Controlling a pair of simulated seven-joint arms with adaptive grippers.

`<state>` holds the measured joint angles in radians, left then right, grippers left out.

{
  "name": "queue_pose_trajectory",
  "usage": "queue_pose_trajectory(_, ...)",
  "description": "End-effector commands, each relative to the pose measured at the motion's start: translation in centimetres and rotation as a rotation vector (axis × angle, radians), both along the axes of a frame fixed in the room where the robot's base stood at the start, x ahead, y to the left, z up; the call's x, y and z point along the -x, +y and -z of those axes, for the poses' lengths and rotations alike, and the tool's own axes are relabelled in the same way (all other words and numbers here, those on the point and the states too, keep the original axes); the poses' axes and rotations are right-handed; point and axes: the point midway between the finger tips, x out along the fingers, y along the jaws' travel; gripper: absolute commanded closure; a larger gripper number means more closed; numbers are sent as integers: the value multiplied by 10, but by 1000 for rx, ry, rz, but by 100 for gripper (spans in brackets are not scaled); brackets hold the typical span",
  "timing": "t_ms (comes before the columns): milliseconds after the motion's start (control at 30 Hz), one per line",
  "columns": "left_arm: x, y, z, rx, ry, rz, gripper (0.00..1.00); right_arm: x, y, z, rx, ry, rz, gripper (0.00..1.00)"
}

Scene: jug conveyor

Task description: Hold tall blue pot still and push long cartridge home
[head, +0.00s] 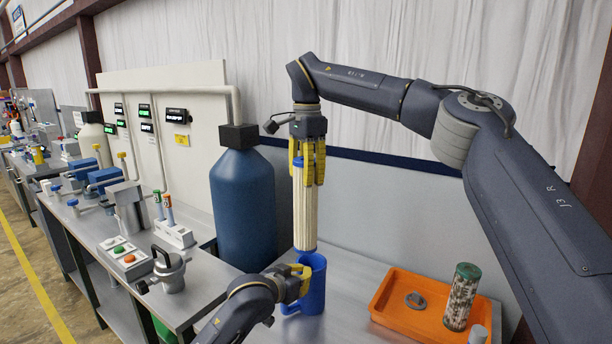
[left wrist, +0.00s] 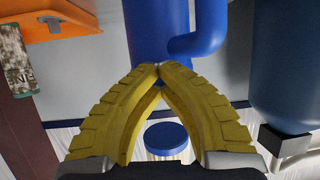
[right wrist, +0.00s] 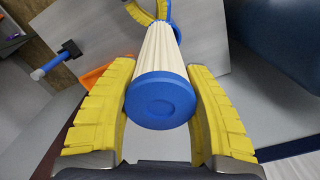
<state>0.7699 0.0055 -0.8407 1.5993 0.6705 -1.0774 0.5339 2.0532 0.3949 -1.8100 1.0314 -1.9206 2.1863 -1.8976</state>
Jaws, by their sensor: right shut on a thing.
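The tall blue pot (head: 314,292) stands upright on the grey bench and shows at the top of the left wrist view (left wrist: 150,30), its handle (left wrist: 205,30) to the right. The long cream cartridge (head: 305,215) with blue ends hangs upright just above the pot's mouth, apart from it. My right gripper (head: 307,178) is shut on the cartridge's upper part; its blue end (right wrist: 162,100) sits between the fingers. My left gripper (head: 300,285) is at the pot's side near the rim. Its fingertips (left wrist: 160,68) meet, with nothing visible between them. Contact with the pot is unclear.
An orange tray (head: 388,318) to the right holds a grey part (head: 416,300) and a speckled green-capped cylinder (head: 461,297). A large blue tank (head: 243,205) stands left of the cartridge. A metal jug (head: 170,272) sits on the left bench.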

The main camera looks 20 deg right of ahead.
Motion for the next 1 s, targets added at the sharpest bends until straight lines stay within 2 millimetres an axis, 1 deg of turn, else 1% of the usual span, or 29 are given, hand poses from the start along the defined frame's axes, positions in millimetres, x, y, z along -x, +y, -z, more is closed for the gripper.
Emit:
queue_pose_trajectory(667,0,0,3,-1,1,0,100,0,0,0,0,-1,0,99)
queue_pose_trajectory(867,0,0,4,-1,1,0,78,0,0,0,0,-1,0,99)
queue_pose_trajectory(1000,0,0,5,-3,3,-1,78,0,0,0,0,0,0,99)
